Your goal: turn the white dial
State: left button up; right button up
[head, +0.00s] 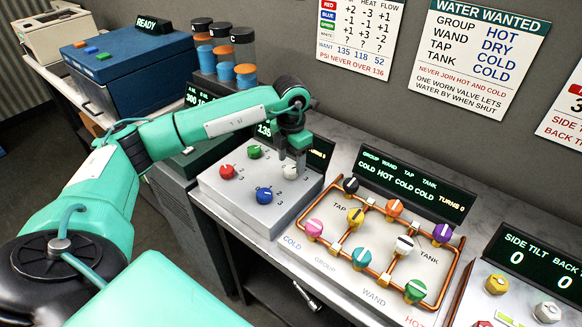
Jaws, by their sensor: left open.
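The white dial (290,172) is on the top of the light grey dial box (231,198), at its right side. My left gripper (291,163) points down at the white dial with its fingers open, and partly hides it. I cannot tell whether the fingers touch the dial. Red (227,172), green (254,152) and blue (264,195) dials sit on the same box. A dark display (318,152) behind the box is partly hidden by my left gripper. My right gripper is not in view.
To the right is a valve board (345,262) with copper pipes, several coloured knobs and a display (415,185). A tilt panel (528,290) stands at the far right. Canisters (243,55) and a blue machine (130,62) stand behind on the left. Posters (480,50) hang on the wall.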

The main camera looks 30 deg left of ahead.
aim_at(291, 169)
pick_arm(q)
notch_tip(291, 169, up, 11)
jog(key=b, duration=0.2)
jog(key=shift+f, duration=0.1)
dwell(0.5)
